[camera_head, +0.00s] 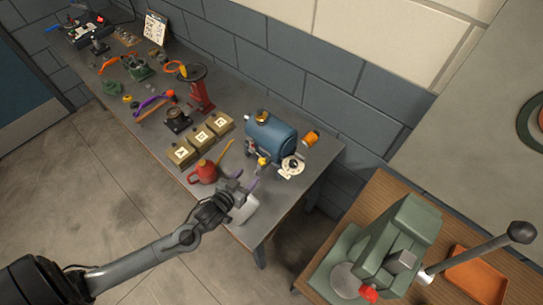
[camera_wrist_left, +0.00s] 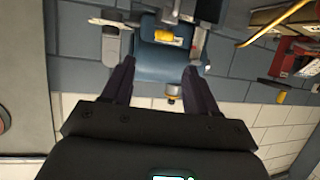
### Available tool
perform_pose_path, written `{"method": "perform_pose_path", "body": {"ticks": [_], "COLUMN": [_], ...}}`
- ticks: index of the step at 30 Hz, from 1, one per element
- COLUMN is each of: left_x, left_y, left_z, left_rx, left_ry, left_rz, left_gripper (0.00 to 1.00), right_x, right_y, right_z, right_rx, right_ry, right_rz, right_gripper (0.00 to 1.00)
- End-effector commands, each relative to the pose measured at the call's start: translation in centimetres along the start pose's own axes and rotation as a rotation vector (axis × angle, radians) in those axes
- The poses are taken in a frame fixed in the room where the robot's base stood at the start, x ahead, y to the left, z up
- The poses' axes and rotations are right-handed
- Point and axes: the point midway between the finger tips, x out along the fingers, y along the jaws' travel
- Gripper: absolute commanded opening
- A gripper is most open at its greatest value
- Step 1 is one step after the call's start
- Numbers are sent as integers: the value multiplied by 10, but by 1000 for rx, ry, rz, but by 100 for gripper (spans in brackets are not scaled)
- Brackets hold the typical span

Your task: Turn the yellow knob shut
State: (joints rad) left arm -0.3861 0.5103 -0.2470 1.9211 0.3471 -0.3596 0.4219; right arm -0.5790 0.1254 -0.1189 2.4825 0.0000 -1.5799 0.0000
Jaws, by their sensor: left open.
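The yellow knob (camera_head: 262,161) is on the near side of the blue casing (camera_head: 272,136), low down, on the workbench. In the left wrist view a small yellow part (camera_wrist_left: 163,36), which looks like the knob, shows against the casing (camera_wrist_left: 160,65). My left gripper (camera_head: 248,181) is just in front of the knob on the near side, open and apart from it. In the left wrist view its two dark fingers (camera_wrist_left: 160,70) are spread with nothing between them touching. The knob's turn angle is too small to tell. My right gripper is not in view.
A green press (camera_head: 385,250) stands on a separate wooden table.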

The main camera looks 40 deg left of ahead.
Motion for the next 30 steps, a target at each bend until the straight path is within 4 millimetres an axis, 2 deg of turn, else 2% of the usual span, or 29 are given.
{"method": "perform_pose_path", "body": {"ticks": [2, 5, 21, 30], "left_x": [-4, 2, 82, 100], "left_y": [-4, -6, -7, -7], "left_z": [0, 1, 3, 4], "left_rx": [-11, -15, -15, -14], "left_ry": [-17, -22, -20, -22], "left_rz": [-23, -33, -30, -28], "left_gripper": [59, 59, 59, 59], "right_x": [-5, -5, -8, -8], "right_y": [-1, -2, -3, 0], "right_z": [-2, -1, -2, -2], "right_rx": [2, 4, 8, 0], "right_ry": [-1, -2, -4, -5], "right_rz": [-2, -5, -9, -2], "right_gripper": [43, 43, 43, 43]}}
